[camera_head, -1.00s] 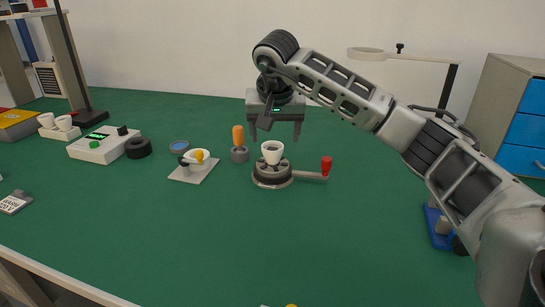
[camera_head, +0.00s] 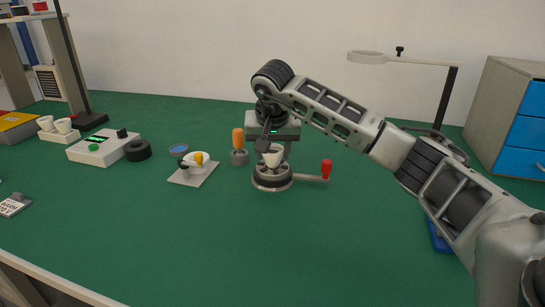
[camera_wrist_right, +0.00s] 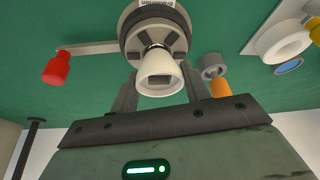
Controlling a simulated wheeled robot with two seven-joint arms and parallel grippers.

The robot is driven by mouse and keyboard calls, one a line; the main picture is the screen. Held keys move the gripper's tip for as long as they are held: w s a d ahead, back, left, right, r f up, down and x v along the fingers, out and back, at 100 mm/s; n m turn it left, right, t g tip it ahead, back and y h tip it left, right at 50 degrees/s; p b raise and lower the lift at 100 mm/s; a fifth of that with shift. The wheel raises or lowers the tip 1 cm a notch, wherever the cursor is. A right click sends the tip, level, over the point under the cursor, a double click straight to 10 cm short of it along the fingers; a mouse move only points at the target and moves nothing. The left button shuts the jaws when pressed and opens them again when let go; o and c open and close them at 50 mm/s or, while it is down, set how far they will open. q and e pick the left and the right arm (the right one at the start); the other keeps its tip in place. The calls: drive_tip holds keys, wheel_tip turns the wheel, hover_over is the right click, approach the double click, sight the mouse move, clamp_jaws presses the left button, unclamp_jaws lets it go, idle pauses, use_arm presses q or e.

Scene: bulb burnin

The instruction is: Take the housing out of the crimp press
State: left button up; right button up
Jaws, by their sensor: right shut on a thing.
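The crimp press (camera_head: 272,181) stands on the green table, with a round dark base and a side lever ending in a red knob (camera_head: 326,168). The white cup-shaped housing (camera_head: 273,160) sits upright at the top middle of the press. It also shows in the right wrist view (camera_wrist_right: 160,75), between the two dark fingers. My right gripper (camera_head: 275,149) reaches down from above and is shut on the housing. The fingers hide part of its sides, and I cannot see whether its foot touches the press seat. My left gripper is not in view.
An orange-handled tool (camera_head: 238,143) in a grey holder stands close left of the press. Further left are a plate with a white ring part (camera_head: 196,170), a black ring (camera_head: 138,150) and a tester box (camera_head: 100,147). A lamp stand rises at right. The front table is clear.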

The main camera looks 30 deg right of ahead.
sight(273, 148)
drive_tip(key=shift+r, duration=0.15)
drive_tip(key=shift+r, duration=0.6)
wheel_tip(273, 148, up, 2)
use_arm(q)
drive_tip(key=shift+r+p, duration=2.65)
drive_tip(key=shift+p, duration=0.65)
use_arm(e)
drive_tip(key=s+a+r, duration=0.3)
drive_tip(key=s+r, duration=1)
drive_tip(key=r, duration=0.1)
drive_tip(key=shift+s+a, duration=0.25)
